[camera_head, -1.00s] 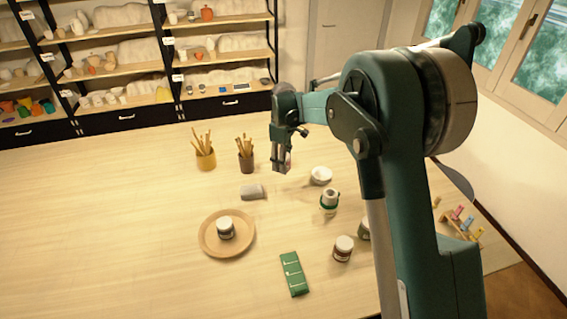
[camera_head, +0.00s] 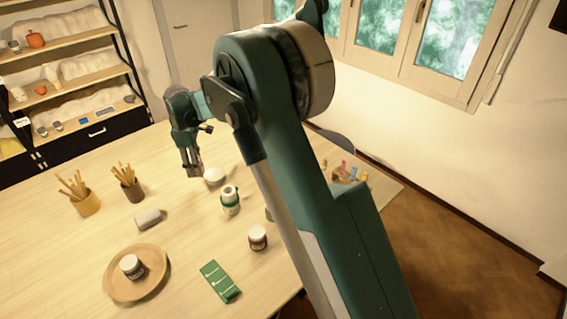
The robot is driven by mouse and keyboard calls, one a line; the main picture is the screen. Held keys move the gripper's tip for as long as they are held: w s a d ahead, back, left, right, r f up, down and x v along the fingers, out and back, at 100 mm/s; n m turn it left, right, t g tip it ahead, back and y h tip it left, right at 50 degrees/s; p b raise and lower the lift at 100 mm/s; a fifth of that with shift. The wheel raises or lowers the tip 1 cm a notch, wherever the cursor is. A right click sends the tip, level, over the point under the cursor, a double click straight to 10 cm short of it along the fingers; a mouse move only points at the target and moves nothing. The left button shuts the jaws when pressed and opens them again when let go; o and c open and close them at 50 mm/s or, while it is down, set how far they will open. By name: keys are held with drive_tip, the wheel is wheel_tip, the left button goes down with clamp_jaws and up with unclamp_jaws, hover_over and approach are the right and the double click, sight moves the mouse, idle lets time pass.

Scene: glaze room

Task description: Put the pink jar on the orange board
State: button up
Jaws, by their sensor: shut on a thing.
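My gripper (camera_head: 193,172) is above the table's far side, pointing down, shut on a small pinkish thing that I take for the pink jar (camera_head: 199,170). Only a little of it shows between the fingers. A round tan-orange board (camera_head: 152,285) with a raised rim lies at the front left, well away from my gripper. It is the closest match to the orange board. A small jar with a white lid and dark body (camera_head: 132,267) stands on it.
A white bowl (camera_head: 216,177), a green-and-white jar (camera_head: 230,201) and a red-brown labelled jar (camera_head: 257,239) stand on the table. A grey block (camera_head: 149,219), green card (camera_head: 220,282) and two tool pots (camera_head: 86,204) (camera_head: 132,190) are left and front. A colored rack (camera_head: 347,172) is right.

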drive_tip(key=w+d, duration=0.5)
drive_tip(key=d, duration=0.6)
drive_tip(key=w+d, duration=0.5)
drive_tip(key=d, duration=0.7)
drive_tip(key=w+d+r+n, duration=0.1)
drive_tip(key=w+d, duration=0.5)
drive_tip(key=d, duration=0.5)
drive_tip(key=shift+d, duration=0.25)
drive_tip(key=shift+f, duration=3.15)
drive_tip(key=shift+f, duration=1.9)
drive_tip(key=shift+f, duration=0.2)
drive_tip(key=o, duration=1)
drive_tip(key=shift+r, duration=0.1)
